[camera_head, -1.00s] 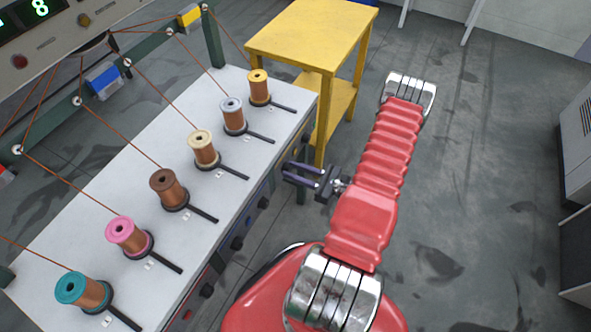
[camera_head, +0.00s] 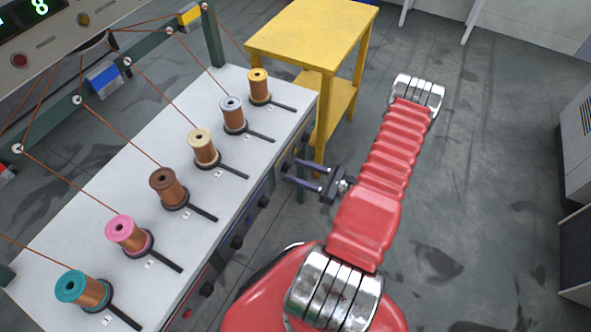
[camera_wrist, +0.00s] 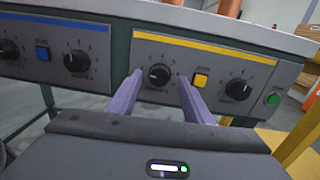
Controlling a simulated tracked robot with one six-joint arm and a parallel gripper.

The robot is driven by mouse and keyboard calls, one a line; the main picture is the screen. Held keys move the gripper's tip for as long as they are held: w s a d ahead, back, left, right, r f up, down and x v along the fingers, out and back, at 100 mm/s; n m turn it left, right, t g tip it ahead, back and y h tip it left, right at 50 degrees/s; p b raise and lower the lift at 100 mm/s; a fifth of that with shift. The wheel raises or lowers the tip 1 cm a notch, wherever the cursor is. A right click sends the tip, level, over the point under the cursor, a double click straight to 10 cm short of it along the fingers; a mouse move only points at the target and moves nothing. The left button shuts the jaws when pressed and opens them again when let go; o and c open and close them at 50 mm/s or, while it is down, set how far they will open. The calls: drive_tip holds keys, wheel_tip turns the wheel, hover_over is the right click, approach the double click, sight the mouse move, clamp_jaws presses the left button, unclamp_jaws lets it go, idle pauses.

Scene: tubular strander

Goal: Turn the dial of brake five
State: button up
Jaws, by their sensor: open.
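The front panel of the bench carries dials. In the wrist view a black dial (camera_wrist: 158,75) with a pale pointer mark sits on the yellow-striped panel (camera_wrist: 218,58). My gripper (camera_wrist: 160,77) is open, one finger on either side of this dial in the picture; I cannot tell whether they touch it. A second black dial (camera_wrist: 238,90) is on the same panel to the right. Another dial (camera_wrist: 76,60) is on the blue-striped panel to the left. In the head view my gripper (camera_head: 288,170) points at the bench front. I cannot read any brake numbers.
A yellow button (camera_wrist: 200,80) sits beside the right finger, and a green button (camera_wrist: 273,99) farther right. A blue button (camera_wrist: 42,53) is at left. Several bobbins, including a teal one (camera_head: 72,288), line the bench top.

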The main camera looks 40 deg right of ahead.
drive_tip(key=v, duration=1.2)
drive_tip(key=shift+d+f, duration=0.1)
drive_tip(key=shift+f, duration=0.05)
idle(0.3)
